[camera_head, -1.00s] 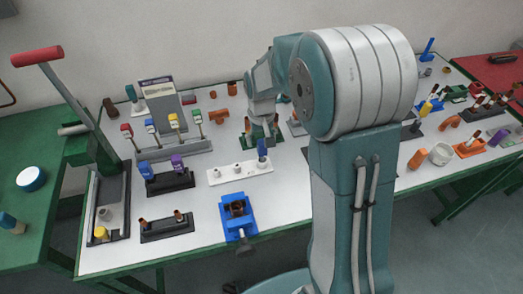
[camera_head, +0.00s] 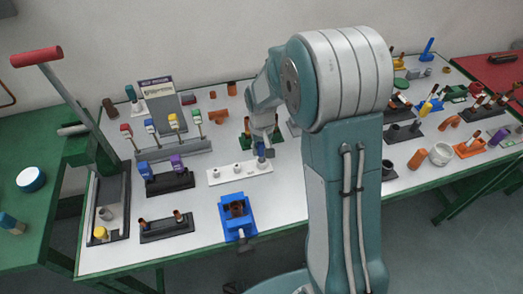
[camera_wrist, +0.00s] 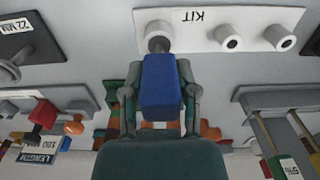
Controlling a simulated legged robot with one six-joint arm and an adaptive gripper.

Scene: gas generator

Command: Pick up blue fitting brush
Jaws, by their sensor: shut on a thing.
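The blue fitting brush (camera_wrist: 160,85) stands between my gripper's fingers (camera_wrist: 160,105) in the wrist view. My gripper is shut on its blue handle. Its grey lower end meets the white kit holder (camera_wrist: 200,30), apparently still at its place in the holder. In the head view, a small blue part of the brush (camera_head: 261,149) shows at my gripper (camera_head: 262,143), over the right end of the white holder (camera_head: 228,174). The fingers hide most of the brush there.
A blue vise-like fixture (camera_head: 238,214) stands in front of the holder. A dark rack with blue and purple handles (camera_head: 170,183) is to its left. More tools stand in a grey rack (camera_head: 170,152) behind that. Bare white table (camera_head: 205,203) shows between them.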

